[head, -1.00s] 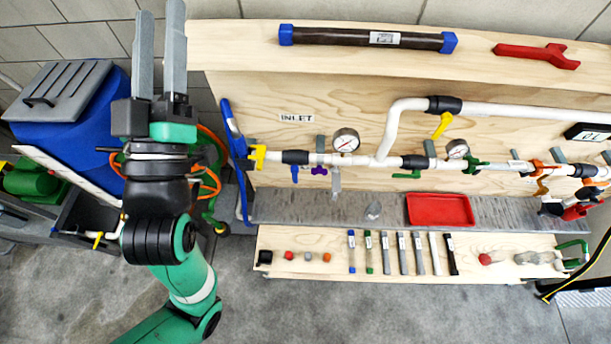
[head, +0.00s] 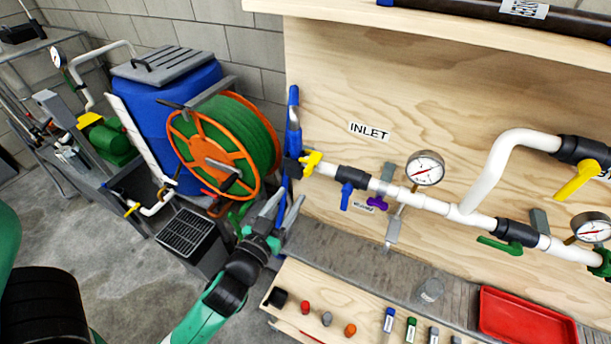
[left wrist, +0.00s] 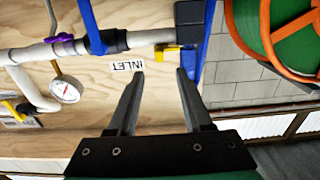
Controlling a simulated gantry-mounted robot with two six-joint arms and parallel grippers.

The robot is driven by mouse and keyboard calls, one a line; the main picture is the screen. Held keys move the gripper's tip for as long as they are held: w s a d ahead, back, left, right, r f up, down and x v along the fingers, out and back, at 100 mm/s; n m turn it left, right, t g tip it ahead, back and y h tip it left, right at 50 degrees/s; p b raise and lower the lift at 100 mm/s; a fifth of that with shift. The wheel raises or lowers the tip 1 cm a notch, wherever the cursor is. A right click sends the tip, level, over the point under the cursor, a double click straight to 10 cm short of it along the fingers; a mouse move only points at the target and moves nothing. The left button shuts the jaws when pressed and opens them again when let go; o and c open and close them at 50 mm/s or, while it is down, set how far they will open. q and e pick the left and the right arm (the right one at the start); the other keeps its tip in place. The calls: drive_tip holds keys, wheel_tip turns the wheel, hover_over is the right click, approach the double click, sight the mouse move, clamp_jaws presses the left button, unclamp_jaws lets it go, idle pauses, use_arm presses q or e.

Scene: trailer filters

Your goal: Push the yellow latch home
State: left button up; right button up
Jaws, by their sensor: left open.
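The yellow latch (head: 311,161) sits at the left end of the white pipe, below and left of the INLET label and beside a blue upright part. In the left wrist view the yellow latch (left wrist: 166,54) shows just beyond the fingertips, partly hidden by a dark block. My left gripper (head: 286,204) is open and empty, below and slightly left of the latch, apart from it in the head view. Its two fingers (left wrist: 160,74) point toward the latch in the left wrist view; I cannot tell the gap. My right gripper is not in view.
The pipe (head: 415,198) carries a gauge (head: 425,168) and blue and purple handles. An orange hose reel (head: 222,155) and a blue barrel (head: 165,105) stand left of the board. A red tray (head: 525,318) lies on the grey ledge. The wooden strip below holds small parts.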

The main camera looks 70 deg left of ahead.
sight(305, 174)
use_arm(q)
drive_tip(key=x, duration=0.9)
drive_tip(key=shift+d, duration=0.1)
drive_tip(key=shift+c, duration=0.2)
clamp_jaws()
idle(0.8)
